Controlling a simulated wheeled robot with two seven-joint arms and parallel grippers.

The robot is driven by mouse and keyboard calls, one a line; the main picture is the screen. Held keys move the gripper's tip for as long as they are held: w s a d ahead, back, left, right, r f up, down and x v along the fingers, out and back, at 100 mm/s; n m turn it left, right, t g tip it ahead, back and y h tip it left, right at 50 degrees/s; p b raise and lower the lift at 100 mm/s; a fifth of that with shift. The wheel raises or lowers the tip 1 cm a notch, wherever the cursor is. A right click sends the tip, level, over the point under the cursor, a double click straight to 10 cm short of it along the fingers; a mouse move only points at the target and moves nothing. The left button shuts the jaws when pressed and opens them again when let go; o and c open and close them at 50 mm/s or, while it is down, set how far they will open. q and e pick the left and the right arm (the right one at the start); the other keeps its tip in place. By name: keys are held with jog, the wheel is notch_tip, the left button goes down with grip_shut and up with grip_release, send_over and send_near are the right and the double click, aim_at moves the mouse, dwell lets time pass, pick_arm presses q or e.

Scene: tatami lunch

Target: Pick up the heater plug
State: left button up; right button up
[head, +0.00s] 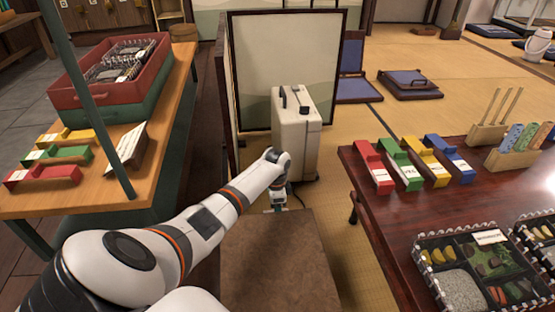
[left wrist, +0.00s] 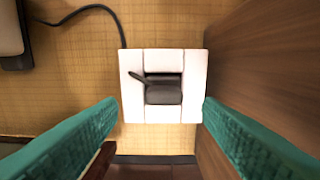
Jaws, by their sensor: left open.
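The heater plug (left wrist: 164,94) is a dark grey block in the left wrist view. It sits at the middle of a white square block (left wrist: 135,110) above the tatami. My left gripper (left wrist: 160,103) is open, with its teal fingers on either side of the white block and nothing between them held. The plug lies centred between the fingertips; whether they touch the white block I cannot tell. In the head view my left gripper (head: 277,201) points down behind the brown box, and the plug cannot be made out there. My right gripper is not in view.
The white heater-like case (head: 298,130) stands behind my left gripper; a dark cord (left wrist: 85,11) runs towards the white block. A brown box (head: 280,260) is close in front. A dark table (head: 365,215) is at right, a wooden bench (head: 150,175) at left.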

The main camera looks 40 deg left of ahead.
pick_arm(q)
jog(key=f+b, duration=0.2)
jog(key=f, duration=0.1)
jog(key=f+b, duration=0.1)
jog(key=shift+d+f, duration=0.15)
jog(key=shift+d, duration=0.15)
jog(key=c, duration=1.1)
jog(key=shift+r, duration=0.2)
